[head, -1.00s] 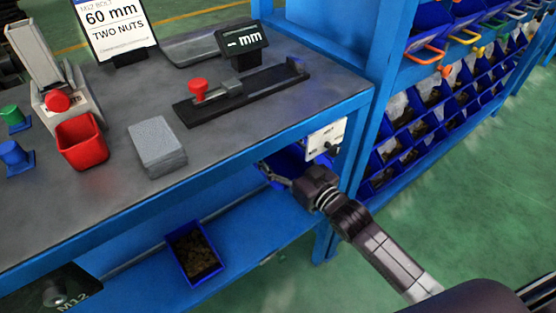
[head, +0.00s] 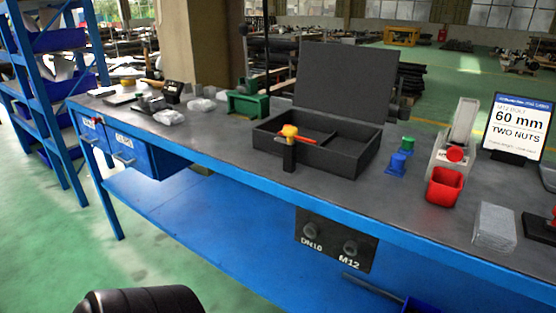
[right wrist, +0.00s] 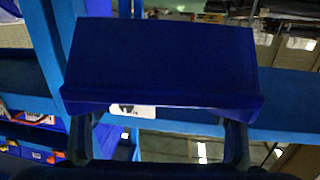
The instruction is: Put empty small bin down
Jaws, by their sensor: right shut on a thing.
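A small blue bin (right wrist: 160,60) fills the middle of the right wrist view. A white label (right wrist: 133,111) shows at its lower edge. My right gripper (right wrist: 160,125) is shut on the bin, with a finger at each side of its near edge. The inside of the bin is hidden, so I cannot tell whether it is empty.
The workbench (head: 215,140) carries an open black case (head: 340,155), a red cup (head: 444,186) and a grey block (head: 494,227). A blue lower shelf (head: 220,220) is mostly bare. A blue rack (head: 45,100) stands at the left; green floor is clear before the bench.

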